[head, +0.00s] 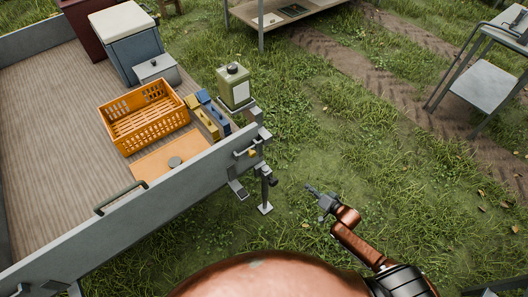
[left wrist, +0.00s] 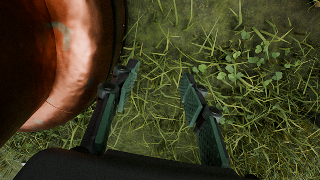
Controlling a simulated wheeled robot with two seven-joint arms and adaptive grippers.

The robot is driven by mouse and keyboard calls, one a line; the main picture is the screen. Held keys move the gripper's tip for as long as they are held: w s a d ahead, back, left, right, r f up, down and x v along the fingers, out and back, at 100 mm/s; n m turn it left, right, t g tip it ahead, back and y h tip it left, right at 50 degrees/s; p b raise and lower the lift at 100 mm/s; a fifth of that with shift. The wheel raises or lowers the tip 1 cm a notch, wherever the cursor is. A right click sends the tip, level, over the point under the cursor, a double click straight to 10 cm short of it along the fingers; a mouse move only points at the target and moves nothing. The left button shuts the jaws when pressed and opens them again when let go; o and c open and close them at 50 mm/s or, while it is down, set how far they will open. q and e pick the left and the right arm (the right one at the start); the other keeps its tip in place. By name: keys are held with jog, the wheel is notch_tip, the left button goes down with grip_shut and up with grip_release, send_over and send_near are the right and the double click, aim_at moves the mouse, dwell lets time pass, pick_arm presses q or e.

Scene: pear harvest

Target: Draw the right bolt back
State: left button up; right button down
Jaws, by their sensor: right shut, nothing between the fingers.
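The right bolt (head: 252,153) is a small fitting with a brass-coloured part, near the top right end of the grey trailer tailgate (head: 150,213). It is too small to tell whether it is shot or drawn. My right gripper (head: 309,188) is shut and empty over the grass, to the right of the bolt and clearly apart from it. It points to the upper left. My left gripper (left wrist: 160,82) shows only in the left wrist view. Its two fingers are spread wide with nothing but grass between them.
A support leg (head: 265,190) stands below the trailer corner. A metal stand (head: 485,87) is at the far right. Grass between is open.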

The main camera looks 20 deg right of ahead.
pick_arm(q)
jog(key=shift+s+r+p, duration=0.3)
jog(key=shift+s+r, duration=0.1)
jog(key=shift+s, duration=0.1)
pick_arm(e)
jog(key=w+a+r+y, duration=0.2)
jog(key=a+r, duration=0.1)
jog(key=r, duration=0.4)
jog(key=w+a+r+m+t+y, duration=0.1)
jog(key=a+r+y, duration=0.1)
jog(key=r, duration=0.6)
jog(key=w+a+r+m+y, duration=0.1)
jog(key=w+a+r+y, duration=0.1)
jog(key=a+r, duration=0.3)
notch_tip(320, 180, up, 3)
jog(key=shift+w+f+t, duration=0.1)
jog(key=shift+w+t, duration=0.2)
jog(key=shift+t, duration=0.1)
pick_arm(q)
jog(key=shift+s+f+b, duration=0.2)
jog(key=shift+f+b, duration=0.35)
jog(key=shift+f, duration=0.05)
pick_arm(e)
send_near(253, 146)
jog(key=shift+x, duration=2.2)
jog(key=shift+s, duration=0.1)
